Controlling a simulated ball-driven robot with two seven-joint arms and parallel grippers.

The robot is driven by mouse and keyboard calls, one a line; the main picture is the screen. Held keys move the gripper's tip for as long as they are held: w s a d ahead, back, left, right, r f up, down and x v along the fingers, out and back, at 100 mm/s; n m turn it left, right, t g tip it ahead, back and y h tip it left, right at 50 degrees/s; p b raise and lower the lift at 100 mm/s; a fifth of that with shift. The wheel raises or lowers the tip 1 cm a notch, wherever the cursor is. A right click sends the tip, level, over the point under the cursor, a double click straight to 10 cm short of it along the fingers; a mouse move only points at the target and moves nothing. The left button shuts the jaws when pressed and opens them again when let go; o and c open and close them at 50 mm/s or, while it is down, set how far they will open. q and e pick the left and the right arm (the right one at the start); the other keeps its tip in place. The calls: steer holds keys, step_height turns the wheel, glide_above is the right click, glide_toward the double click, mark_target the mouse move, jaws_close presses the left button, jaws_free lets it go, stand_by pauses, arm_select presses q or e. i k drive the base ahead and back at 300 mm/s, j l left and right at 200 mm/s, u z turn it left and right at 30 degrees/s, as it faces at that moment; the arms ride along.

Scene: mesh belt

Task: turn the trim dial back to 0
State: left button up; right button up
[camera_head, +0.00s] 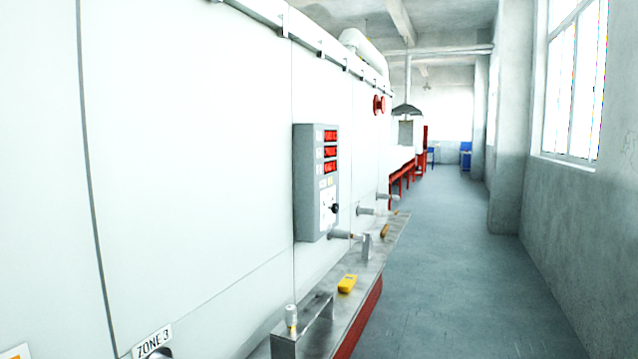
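A grey control box (309,183) is fixed to the long white machine wall, left of the picture's middle. Three red displays (330,151) sit one above another on its face; their digits are too small to read. Below them is a pale plate with a small black knob (334,208), seen from the side. This looks like the trim dial; its setting cannot be read. Neither of my grippers shows in the head view.
A metal ledge (318,335) with a bracket and a yellow object (347,284) runs along the machine's foot. Pipe stubs (340,234) stick out below the box. The grey floor (440,290) to the right is a clear aisle up to the window wall (585,220).

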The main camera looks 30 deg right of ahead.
mark_target(334, 207)
steer(key=i+l, duration=0.1)
steer(key=l, duration=0.25)
steer(key=i+l, duration=0.1)
steer(key=l, duration=0.25)
steer(key=i+l, duration=0.15)
steer(key=l, duration=0.2)
steer(key=i+l, duration=0.1)
steer(key=l, duration=0.25)
steer(key=j+u, duration=0.05)
